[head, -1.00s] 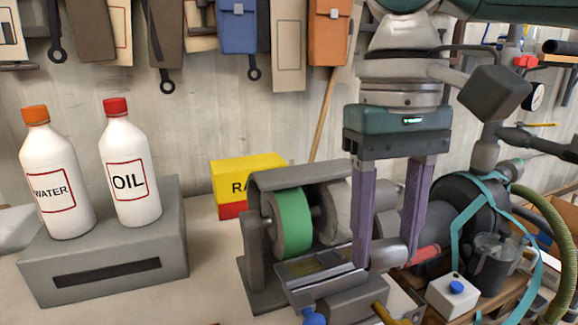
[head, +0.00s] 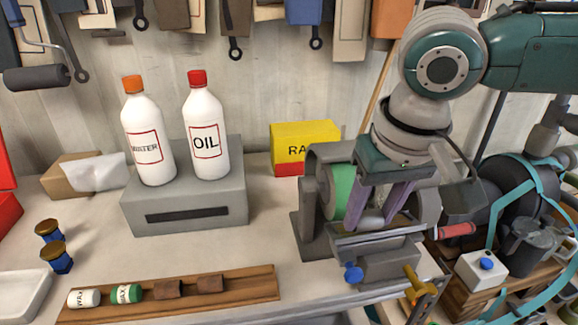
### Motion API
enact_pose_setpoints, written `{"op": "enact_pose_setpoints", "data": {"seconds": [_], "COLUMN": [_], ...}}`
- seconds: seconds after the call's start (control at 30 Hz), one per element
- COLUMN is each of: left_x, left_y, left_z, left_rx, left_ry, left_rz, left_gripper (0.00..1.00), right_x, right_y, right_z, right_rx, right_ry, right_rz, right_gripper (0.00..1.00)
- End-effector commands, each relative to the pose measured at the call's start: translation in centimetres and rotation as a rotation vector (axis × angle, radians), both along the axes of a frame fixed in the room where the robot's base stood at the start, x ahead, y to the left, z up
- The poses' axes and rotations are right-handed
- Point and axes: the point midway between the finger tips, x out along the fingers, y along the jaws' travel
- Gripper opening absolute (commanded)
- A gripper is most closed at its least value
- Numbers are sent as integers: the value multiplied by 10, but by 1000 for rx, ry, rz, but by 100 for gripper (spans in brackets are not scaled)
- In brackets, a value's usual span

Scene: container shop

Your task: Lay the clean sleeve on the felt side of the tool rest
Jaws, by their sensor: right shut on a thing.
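The tool rest (head: 395,239) is a flat grey plate in front of the bench grinder (head: 311,202), which has a green wheel (head: 342,188). My right gripper (head: 366,221) is over the back edge of the rest, tilted, with its purple fingers pointing down toward it. It is shut on the sleeve, which the fingers and the rest's edge hide almost fully here. I cannot tell whether the sleeve touches the rest, nor which side of the plate has felt. My left gripper is not in view.
A grey block (head: 228,190) carries a water bottle (head: 147,140) and an oil bottle (head: 205,135). A wooden rack (head: 245,284) with wax tubes lies at the front. A blue knob (head: 353,273) sticks out below the rest.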

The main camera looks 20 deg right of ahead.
Motion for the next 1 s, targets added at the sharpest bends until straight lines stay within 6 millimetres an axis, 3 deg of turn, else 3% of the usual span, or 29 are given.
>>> {"op": "enact_pose_setpoints", "data": {"seconds": [0.03,0.2,0.5,0.93,0.97,1.0], "left_x": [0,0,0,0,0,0], "left_y": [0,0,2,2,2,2], "left_z": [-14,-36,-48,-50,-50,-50], "left_rx": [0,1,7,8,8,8], "left_ry": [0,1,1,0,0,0], "left_rz": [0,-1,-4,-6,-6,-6], "left_gripper": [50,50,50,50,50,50], "right_x": [6,21,35,38,38,38], "right_y": [-1,-4,-7,-9,-9,-9], "right_z": [-9,-16,-37,-39,-39,-39], "right_rx": [0,1,3,2,2,2], "right_ry": [-4,-2,0,1,1,1], "right_rz": [0,0,1,0,1,0], "right_gripper": [0,0,0,0,53,57]}}
